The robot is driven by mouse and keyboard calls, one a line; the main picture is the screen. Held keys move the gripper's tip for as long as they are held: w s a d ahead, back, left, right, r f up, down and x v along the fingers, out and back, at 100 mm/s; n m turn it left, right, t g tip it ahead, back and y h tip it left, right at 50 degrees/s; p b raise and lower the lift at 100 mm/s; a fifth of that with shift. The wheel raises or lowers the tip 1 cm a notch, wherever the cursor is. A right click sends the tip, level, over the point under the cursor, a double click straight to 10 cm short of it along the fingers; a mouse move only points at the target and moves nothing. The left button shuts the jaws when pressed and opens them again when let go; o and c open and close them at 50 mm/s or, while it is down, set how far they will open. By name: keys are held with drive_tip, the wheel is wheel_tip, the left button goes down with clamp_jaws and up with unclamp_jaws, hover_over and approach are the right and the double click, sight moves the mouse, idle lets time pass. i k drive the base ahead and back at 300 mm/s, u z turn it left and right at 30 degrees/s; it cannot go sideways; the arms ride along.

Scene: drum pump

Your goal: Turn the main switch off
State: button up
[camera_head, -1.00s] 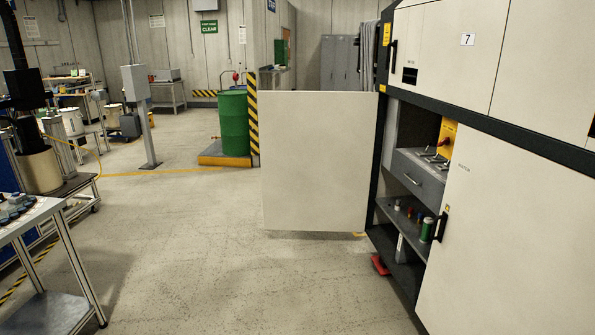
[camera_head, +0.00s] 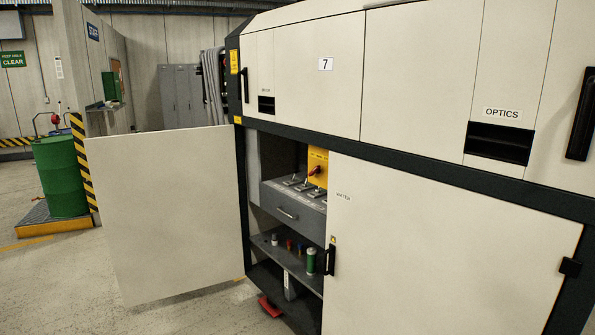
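The main switch appears to be the red rotary handle (camera_head: 315,171) on a yellow plate (camera_head: 319,158), inside the open bay of the large cream cabinet (camera_head: 412,80) marked 7. The handle looks tilted; its exact setting is too small to read. The white door (camera_head: 165,210) of the bay stands swung out to the left. A grey drawer (camera_head: 290,212) with metal parts on top sits below and in front of the switch. My gripper is not in view.
A shelf (camera_head: 285,258) below the drawer holds a green cylinder (camera_head: 311,260) and small coloured items. A red object (camera_head: 270,306) lies at the cabinet's foot. A green drum (camera_head: 62,177) stands on a yellow-edged platform at left. The floor (camera_head: 60,285) in front is clear.

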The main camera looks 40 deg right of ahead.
sight(317, 169)
drive_tip(key=u, duration=0.05)
drive_tip(key=i, duration=1.25)
